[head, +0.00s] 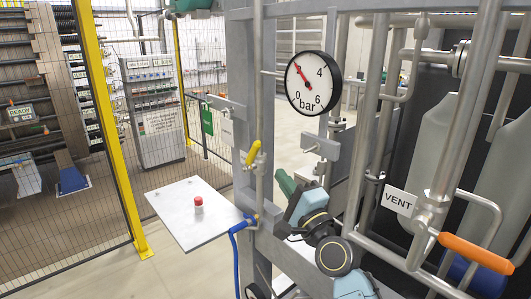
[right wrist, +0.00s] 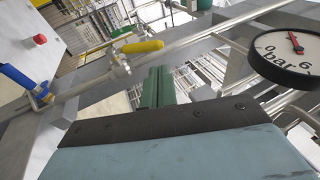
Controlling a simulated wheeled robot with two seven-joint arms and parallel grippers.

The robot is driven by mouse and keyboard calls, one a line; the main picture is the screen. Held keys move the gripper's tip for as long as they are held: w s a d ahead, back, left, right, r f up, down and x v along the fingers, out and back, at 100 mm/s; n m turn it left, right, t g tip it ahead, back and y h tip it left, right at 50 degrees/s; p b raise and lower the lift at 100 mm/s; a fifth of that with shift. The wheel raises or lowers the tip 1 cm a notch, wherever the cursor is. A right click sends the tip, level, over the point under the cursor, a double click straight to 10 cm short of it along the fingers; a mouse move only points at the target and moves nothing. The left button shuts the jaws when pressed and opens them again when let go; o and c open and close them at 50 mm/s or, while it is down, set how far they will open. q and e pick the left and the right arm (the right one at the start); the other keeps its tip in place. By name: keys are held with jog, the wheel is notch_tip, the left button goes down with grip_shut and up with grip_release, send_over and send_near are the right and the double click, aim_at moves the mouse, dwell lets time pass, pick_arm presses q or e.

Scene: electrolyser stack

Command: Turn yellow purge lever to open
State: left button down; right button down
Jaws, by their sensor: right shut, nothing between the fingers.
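The yellow purge lever (head: 253,152) sits on a small valve on the thin upright pipe, left of the gauge. In the head view it tilts up to the right, close to the pipe's line. In the right wrist view the lever (right wrist: 143,46) lies above and left of my fingers. My right gripper (head: 285,181) has green fingers, shut and empty, below and right of the lever in the head view. Its fingers (right wrist: 158,88) show apart from the lever in the right wrist view. My left gripper is not in view.
A round pressure gauge (head: 314,83) sits up and right of the lever. A blue valve handle (head: 240,226) with a hose is below it, beside a plate with a red button (head: 198,201). An orange handle (head: 476,252) and VENT sign (head: 399,201) are on pipework at right.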

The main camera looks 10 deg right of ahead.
aim_at(259, 146)
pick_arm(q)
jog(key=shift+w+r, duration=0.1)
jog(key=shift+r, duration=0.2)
pick_arm(e)
jog(key=x, duration=0.9)
pick_arm(q)
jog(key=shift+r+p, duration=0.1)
jog(key=shift+p, duration=0.25)
pick_arm(e)
jog(key=shift+r, duration=0.1)
